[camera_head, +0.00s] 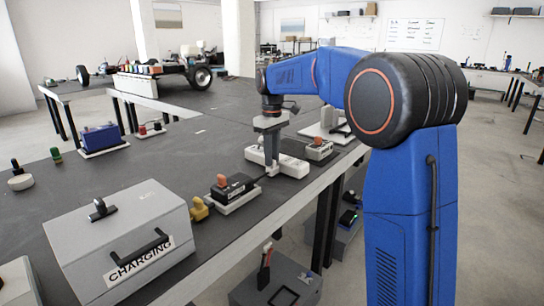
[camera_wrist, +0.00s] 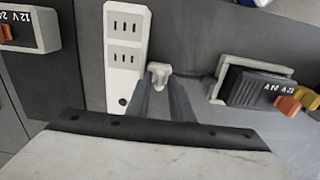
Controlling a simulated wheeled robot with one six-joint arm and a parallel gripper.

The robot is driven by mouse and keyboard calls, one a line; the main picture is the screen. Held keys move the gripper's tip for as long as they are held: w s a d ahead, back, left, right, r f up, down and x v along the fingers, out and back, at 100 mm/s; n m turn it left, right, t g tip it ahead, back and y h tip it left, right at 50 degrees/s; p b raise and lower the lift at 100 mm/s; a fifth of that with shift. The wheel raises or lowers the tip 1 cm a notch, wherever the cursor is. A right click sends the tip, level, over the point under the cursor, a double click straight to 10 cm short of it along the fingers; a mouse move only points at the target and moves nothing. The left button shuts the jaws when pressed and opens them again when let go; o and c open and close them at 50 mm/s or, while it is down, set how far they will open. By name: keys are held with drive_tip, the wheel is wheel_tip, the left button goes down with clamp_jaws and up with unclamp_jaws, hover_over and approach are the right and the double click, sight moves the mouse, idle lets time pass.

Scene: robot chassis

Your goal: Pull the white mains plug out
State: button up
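The white mains plug (camera_wrist: 159,72) shows in the wrist view between the tips of my gripper (camera_wrist: 161,82), beside the right edge of the white socket strip (camera_wrist: 123,68). The two grey fingers close in on the plug's sides with no clear gap. The strip also shows in the head view (camera_head: 293,167), lying on the dark table. There my gripper (camera_head: 270,165) points down at the strip's middle, and the plug is hidden by it. Several sockets on the strip are bare. I cannot tell whether the plug's pins are in a socket.
A black battery unit with an orange knob (camera_head: 231,186) stands left of the strip; another (camera_head: 319,148) stands right of it. A grey CHARGING box (camera_head: 122,240) fills the near left of the table. The table's front edge runs close by the strip.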

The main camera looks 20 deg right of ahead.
clamp_jaws()
drive_tip(key=shift+s+a, duration=0.6)
drive_tip(key=shift+a, duration=0.2)
drive_tip(key=shift+s+a, duration=0.55)
drive_tip(key=shift+a, duration=0.2)
unclamp_jaws()
drive_tip(key=shift+a, duration=0.1)
wheel_tip(320, 180, up, 17)
drive_tip(key=shift+r, duration=0.2)
drive_tip(key=shift+s, duration=0.15)
